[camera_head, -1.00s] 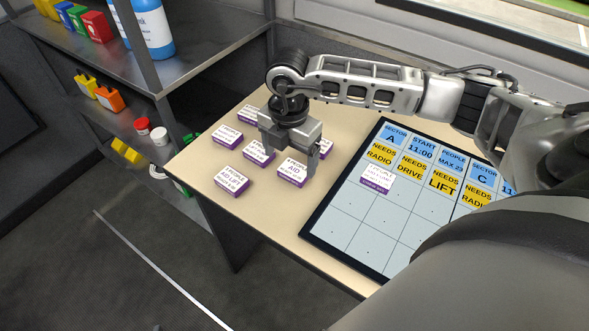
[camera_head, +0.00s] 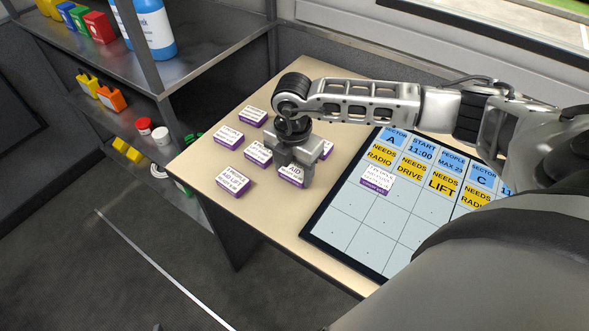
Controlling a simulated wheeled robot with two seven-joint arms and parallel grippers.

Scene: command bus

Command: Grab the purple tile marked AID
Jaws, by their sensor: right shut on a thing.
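The purple-edged tile marked AID (camera_head: 291,179) lies on the beige table with its white top partly hidden by my gripper. My right gripper (camera_head: 292,176) is directly over it, fingers down, shut on this tile. The tile appears to be at table height; I cannot tell whether it is lifted. My left gripper is not in view.
Several similar tiles lie close around, including an AID LIFT tile (camera_head: 233,181) at the front left and others (camera_head: 228,135) behind it. A dark-framed board (camera_head: 345,222) with blue and yellow labels is to the right, with one tile (camera_head: 377,180) on it. A shelf (camera_head: 190,75) stands at left.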

